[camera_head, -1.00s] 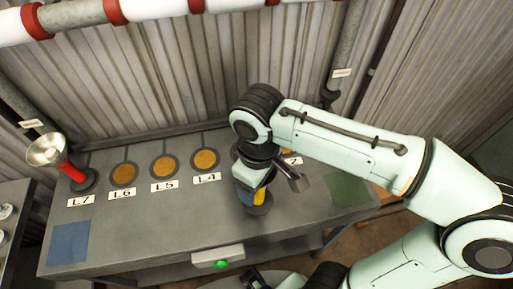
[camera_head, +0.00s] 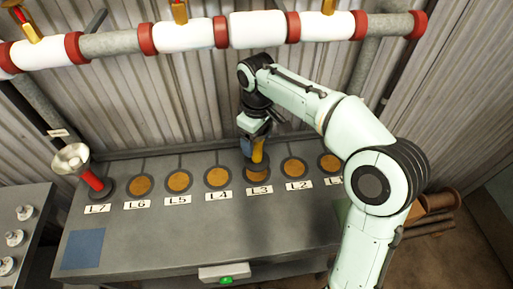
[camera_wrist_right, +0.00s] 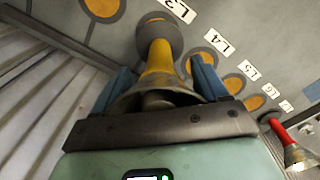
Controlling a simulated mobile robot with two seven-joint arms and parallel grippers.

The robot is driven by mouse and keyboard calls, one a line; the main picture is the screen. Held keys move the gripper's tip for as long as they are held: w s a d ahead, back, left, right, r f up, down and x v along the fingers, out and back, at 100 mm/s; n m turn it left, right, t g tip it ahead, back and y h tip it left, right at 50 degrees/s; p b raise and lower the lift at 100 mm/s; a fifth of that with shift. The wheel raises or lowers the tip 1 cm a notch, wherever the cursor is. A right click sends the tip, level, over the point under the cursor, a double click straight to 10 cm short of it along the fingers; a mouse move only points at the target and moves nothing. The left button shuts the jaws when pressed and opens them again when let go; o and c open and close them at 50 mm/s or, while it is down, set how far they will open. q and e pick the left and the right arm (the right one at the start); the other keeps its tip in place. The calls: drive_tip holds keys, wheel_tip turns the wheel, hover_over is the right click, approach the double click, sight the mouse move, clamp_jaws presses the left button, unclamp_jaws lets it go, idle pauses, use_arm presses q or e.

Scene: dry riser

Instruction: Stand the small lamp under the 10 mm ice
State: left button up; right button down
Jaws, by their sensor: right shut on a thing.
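My right gripper (camera_head: 256,137) is shut on a yellow lamp (camera_head: 258,153) over the dark counter. In the right wrist view, the fingers (camera_wrist_right: 162,85) flank the lamp's flared head, with the yellow body (camera_wrist_right: 159,57) beyond. A red-bodied lamp (camera_head: 92,178) stands at L7. White ice sleeves (camera_head: 257,30) cover parts of the pipe above; no thickness marks are readable. My left gripper is not in view.
Orange discs at L6 (camera_head: 140,185), L5, L4 (camera_head: 217,177) and L2 (camera_head: 294,167) are bare. A blue square (camera_head: 83,249) marks the counter's front left. A box with a green button (camera_head: 224,275) is on the front edge. Corrugated wall stands behind.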

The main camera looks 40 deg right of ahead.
sight(256, 151)
drive_tip(key=shift+w+d+f, duration=0.1)
drive_tip(key=shift+w+f, duration=0.1)
drive_tip(key=shift+f, duration=0.3)
drive_tip(key=shift+w+d+f, duration=0.1)
drive_tip(key=shift+w+f, duration=0.05)
drive_tip(key=shift+f, duration=0.3)
drive_tip(key=shift+s+f+b, duration=0.15)
drive_tip(key=shift+f+b, duration=0.25)
drive_tip(key=shift+f, duration=0.45)
wheel_tip(256, 151, down, 2)
drive_tip(key=shift+f, duration=0.25)
drive_tip(key=shift+w+f, duration=0.25)
drive_tip(key=shift+f, duration=0.15)
